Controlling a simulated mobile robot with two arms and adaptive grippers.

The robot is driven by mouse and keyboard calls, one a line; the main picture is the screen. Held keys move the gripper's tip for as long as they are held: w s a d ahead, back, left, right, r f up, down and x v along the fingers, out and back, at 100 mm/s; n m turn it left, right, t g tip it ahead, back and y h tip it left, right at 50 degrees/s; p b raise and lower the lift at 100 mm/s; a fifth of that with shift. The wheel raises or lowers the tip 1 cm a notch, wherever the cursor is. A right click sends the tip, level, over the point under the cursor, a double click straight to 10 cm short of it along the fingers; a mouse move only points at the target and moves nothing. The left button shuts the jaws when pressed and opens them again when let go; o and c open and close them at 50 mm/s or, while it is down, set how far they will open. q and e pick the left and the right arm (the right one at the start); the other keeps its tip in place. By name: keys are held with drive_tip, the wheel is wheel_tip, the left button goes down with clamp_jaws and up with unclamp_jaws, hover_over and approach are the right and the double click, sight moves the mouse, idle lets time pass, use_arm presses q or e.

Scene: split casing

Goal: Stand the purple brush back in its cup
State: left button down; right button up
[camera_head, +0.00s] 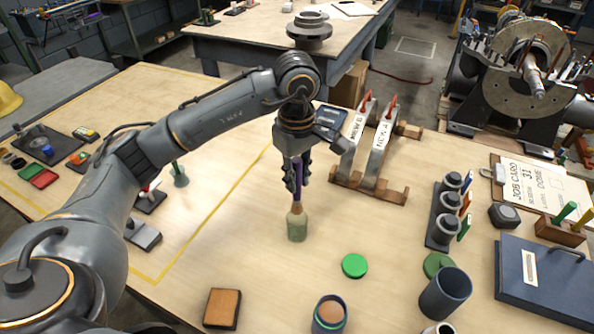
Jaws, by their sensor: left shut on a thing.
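My left gripper (297,184) points down over the middle of the table, its fingers shut around the upright purple brush (298,166). The brush has a purple handle, a brownish collar below the fingers and a pale greenish-beige wide lower end. I cannot tell whether that end touches the table. An open dark blue-grey cup (445,296) stands at the front right, apart from the brush. A second round container (328,318) with a brown top stands at the front edge, partly cut off. Which one is the brush's cup is not clear. My right gripper is out of view.
A wooden rack with two upright grey plates (380,150) stands behind the brush. A green disc (355,265) and a brown block (222,308) lie in front. A holder with several round pieces (446,214) and a blue binder (540,280) are at right.

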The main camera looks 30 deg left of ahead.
sight(297, 159)
use_arm(q)
drive_tip(key=shift+f, duration=0.55)
wheel_tip(297, 159, down, 4)
drive_tip(key=b, duration=0.3)
drive_tip(key=shift+r+b, duration=0.25)
drive_tip(key=shift+b, duration=0.1)
drive_tip(key=shift+f+b, duration=0.9)
drive_tip(key=shift+f, duration=0.05)
drive_tip(key=c, duration=1.2)
unclamp_jaws()
drive_tip(key=shift+o, duration=0.2)
wheel_tip(297, 159, up, 12)
drive_tip(key=shift+r, duration=0.1)
